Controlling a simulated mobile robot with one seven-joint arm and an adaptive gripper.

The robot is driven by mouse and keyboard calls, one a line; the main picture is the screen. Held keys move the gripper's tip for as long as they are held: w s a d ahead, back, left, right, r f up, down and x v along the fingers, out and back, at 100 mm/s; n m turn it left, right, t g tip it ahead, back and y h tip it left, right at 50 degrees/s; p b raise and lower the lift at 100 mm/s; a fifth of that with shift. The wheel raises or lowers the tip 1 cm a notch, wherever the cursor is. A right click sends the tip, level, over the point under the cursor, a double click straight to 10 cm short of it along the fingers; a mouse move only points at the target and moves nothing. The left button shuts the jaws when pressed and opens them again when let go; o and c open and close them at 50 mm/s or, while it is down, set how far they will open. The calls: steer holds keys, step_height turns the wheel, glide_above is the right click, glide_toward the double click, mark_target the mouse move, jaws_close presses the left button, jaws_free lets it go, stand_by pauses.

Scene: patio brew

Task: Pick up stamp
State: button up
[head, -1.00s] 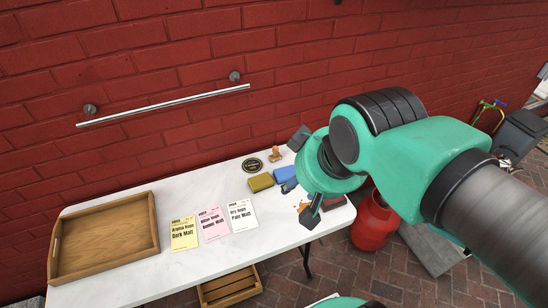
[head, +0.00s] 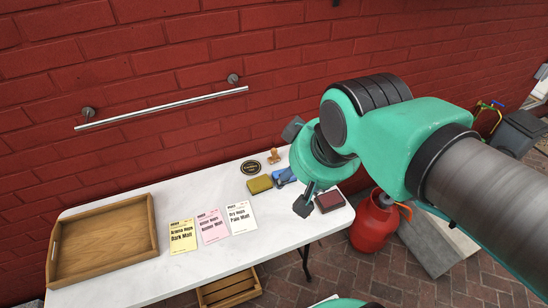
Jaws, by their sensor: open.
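A small stamp with a wooden handle (head: 274,156) stands upright near the back right edge of the white table, just left of my gripper in the head view. My gripper (head: 298,168) is open and empty. One fingertip shows to the upper right of the stamp and the other hangs lower, over the table's right part. I cannot tell how far above the table the fingers are. A dark red ink pad (head: 329,202) lies on the right end of the table, beside the lower fingertip.
A black round item (head: 252,167), a yellow-green sponge (head: 260,184) and a blue item (head: 284,177) lie close to the stamp. Several paper cards and a wooden tray (head: 149,230) are further left. A brick wall with a metal rail (head: 160,107) stands behind. A red gas bottle (head: 372,228) stands right.

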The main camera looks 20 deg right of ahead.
steer(key=w+d+r+g+p, duration=0.1)
steer(key=w+d+r, duration=0.1)
steer(key=w, duration=1.2)
steer(key=m+g+p, duration=0.3)
steer(key=g+p, duration=0.1)
glide_above(275, 149)
step_height(275, 149, down, 28)
steer(key=shift+a+f, duration=0.1)
steer(key=shift+f+b, duration=0.85)
steer(key=shift+f, duration=3.35)
